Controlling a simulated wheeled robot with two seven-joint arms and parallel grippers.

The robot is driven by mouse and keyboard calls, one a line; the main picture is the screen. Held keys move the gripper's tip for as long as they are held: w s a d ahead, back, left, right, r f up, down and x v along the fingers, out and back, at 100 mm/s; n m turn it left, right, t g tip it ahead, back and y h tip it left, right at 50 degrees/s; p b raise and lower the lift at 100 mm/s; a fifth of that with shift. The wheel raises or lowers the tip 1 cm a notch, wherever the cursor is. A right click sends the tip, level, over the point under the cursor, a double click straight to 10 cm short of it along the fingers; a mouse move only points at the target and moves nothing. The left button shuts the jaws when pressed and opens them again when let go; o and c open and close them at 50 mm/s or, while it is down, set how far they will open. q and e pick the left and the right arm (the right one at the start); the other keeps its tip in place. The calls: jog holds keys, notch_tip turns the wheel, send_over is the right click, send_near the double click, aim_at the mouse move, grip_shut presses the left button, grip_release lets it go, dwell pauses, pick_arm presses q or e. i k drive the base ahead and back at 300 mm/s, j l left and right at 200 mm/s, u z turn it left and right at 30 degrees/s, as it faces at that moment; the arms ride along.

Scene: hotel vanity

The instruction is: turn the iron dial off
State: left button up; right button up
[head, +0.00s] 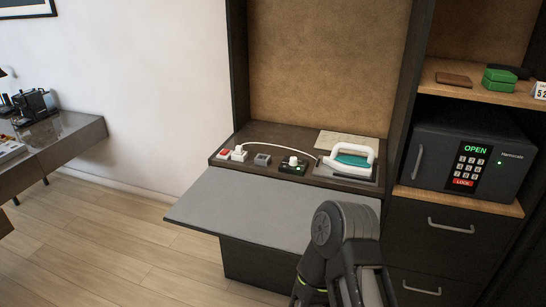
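A white iron with a teal body (352,161) sits on its plate at the right end of the dark counter. A small dark box with a round white dial (293,163) stands to its left, with a green mark on its front. The dial's exact setting is too small to read. A dark grey folded arm part of mine rises from the bottom edge in front of the cabinet. I see no fingertips on it. Neither gripper shows in the head view.
A white cable (278,144) arches from a plug by a red switch (225,154) toward the iron. A small grey block (262,159) sits between. A grey flap (265,208) juts out in front. A black safe (470,158) stands right.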

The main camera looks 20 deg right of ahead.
aim_at(293, 162)
jog(key=i+u, duration=0.2)
jog(key=i, duration=0.3)
jog(key=i+j+u, duration=0.1)
jog(key=i+u, duration=0.25)
jog(key=i, duration=0.75)
jog(key=i+l+u, duration=0.15)
jog(key=i+u, duration=0.2)
jog(key=i, duration=0.7)
jog(key=i+l+z, duration=0.2)
jog(key=i+z, duration=0.15)
jog(key=i, duration=0.4)
jog(key=i+z, duration=0.35)
jog(key=i, duration=0.45)
jog(key=i+j+z, duration=0.35)
jog(key=i, duration=0.4)
jog(key=i+l, duration=0.1)
jog(key=i, duration=0.45)
jog(key=z, duration=4.85)
jog(key=i, duration=0.4)
